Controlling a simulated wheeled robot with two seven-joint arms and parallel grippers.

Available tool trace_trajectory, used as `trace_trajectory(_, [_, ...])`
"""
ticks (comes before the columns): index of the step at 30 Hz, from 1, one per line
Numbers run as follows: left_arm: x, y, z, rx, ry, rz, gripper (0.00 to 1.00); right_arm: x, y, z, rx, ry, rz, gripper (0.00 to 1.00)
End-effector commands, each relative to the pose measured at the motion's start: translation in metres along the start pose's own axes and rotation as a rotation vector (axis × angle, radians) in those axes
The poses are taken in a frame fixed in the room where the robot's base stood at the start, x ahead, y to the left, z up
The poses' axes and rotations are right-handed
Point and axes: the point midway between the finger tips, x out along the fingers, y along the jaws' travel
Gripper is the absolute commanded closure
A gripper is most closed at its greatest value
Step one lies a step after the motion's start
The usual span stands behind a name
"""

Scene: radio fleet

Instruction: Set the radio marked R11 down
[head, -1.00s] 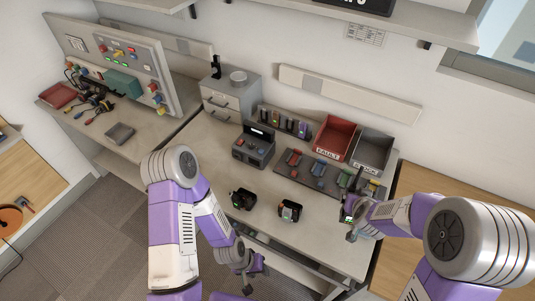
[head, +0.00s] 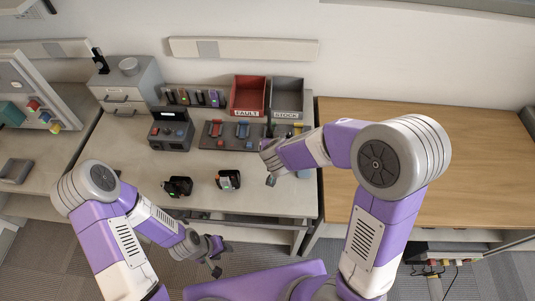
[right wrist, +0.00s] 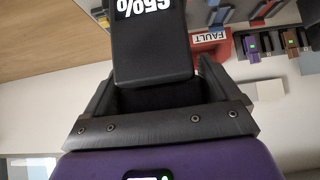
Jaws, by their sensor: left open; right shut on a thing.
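My right gripper (head: 271,178) is over the right part of the workbench; its jaws are hard to make out in the head view. In the right wrist view it is shut on a black block (right wrist: 150,50) with a white "65%" label, seen upside down. I cannot see an R11 mark on it or tell whether it is a radio. My left gripper (head: 216,258) is open and empty in front of the bench.
Behind the devices are a grey tester (head: 171,130), a rack of small units (head: 193,97), a red FAULT bin (head: 248,98) and a grey STOCK bin (head: 287,98). The bench front (head: 140,160) has free room. A bare wooden table (head: 450,150) adjoins at right.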

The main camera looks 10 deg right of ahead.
Motion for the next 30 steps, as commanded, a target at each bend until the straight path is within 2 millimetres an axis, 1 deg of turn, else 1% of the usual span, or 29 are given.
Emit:
trace_trajectory(1, [0.012,-0.005,0.0,0.0,0.0,0.0,0.57,0.011,0.0,0.011,-0.001,0.0,0.001,0.58])
trace_trajectory(3, [0.019,-0.007,-0.001,0.0,0.0,0.0,0.57,0.019,0.0,0.019,-0.002,0.0,0.001,0.58])
trace_trajectory(6, [0.025,-0.01,-0.001,0.0,0.0,0.0,0.57,0.027,0.0,0.026,0.0,0.001,0.0,0.58])
trace_trajectory(13, [0.032,-0.012,-0.001,0.0,0.0,0.0,0.57,0.035,0.0,0.035,0.0,0.002,0.0,0.58])
trace_trajectory(19, [0.05,-0.019,-0.002,0.0,0.0,0.0,0.57,0.055,0.001,0.054,0.0,0.001,0.002,0.58])
trace_trajectory(21, [0.052,-0.019,-0.002,0.0,0.0,0.0,0.57,0.057,0.0,0.056,0.0,0.002,0.0,0.58])
trace_trajectory(30, [0.05,-0.019,-0.002,0.0,0.0,0.0,0.57,0.057,0.0,0.056,0.0,0.002,0.0,0.58])
